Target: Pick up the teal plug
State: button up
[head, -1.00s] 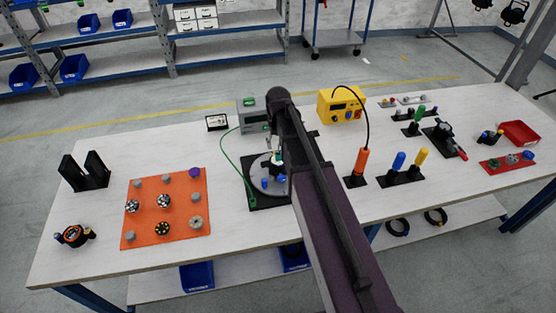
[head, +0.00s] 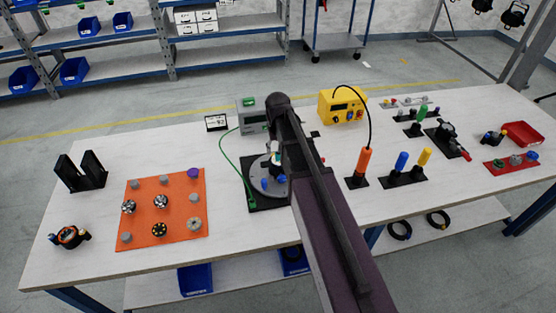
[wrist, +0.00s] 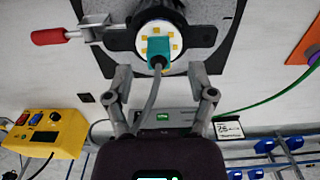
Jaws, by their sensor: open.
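The teal plug (wrist: 159,50) shows in the wrist view, seated against a round pale face with yellow squares, held in a black ring (wrist: 196,36). A grey cable runs from the plug down between my fingers. My gripper (wrist: 160,72) is open, with one finger on each side of the cable, just below the plug in the picture. The fingers appear apart from the plug, and nothing is held. In the head view my arm hides the plug and most of the gripper over the round grey turntable (head: 257,168).
A red-handled clamp (wrist: 55,36) sits beside the ring in the wrist view. A yellow box (head: 343,106) and an orange tool (head: 364,160) stand right of my arm. An orange mat (head: 146,213) with several small parts lies left. A green cable (head: 233,170) runs by the turntable.

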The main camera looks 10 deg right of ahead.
jog(key=shift+f+b, duration=0.95)
jog(key=shift+f, duration=0.25)
grip_shut()
jog(key=shift+r, duration=0.25)
notch_tip(320, 180, up, 3)
jog(key=p, duration=0.3)
jog(key=shift+s+r+p, duration=0.15)
jog(key=shift+r+p, duration=0.15)
jog(key=shift+p, duration=0.3)
jog(key=s+d, duration=0.2)
jog(key=s, duration=1.3)
jog(key=shift+s+r+p, duration=0.3)
jog(key=shift+r+p, duration=0.15)
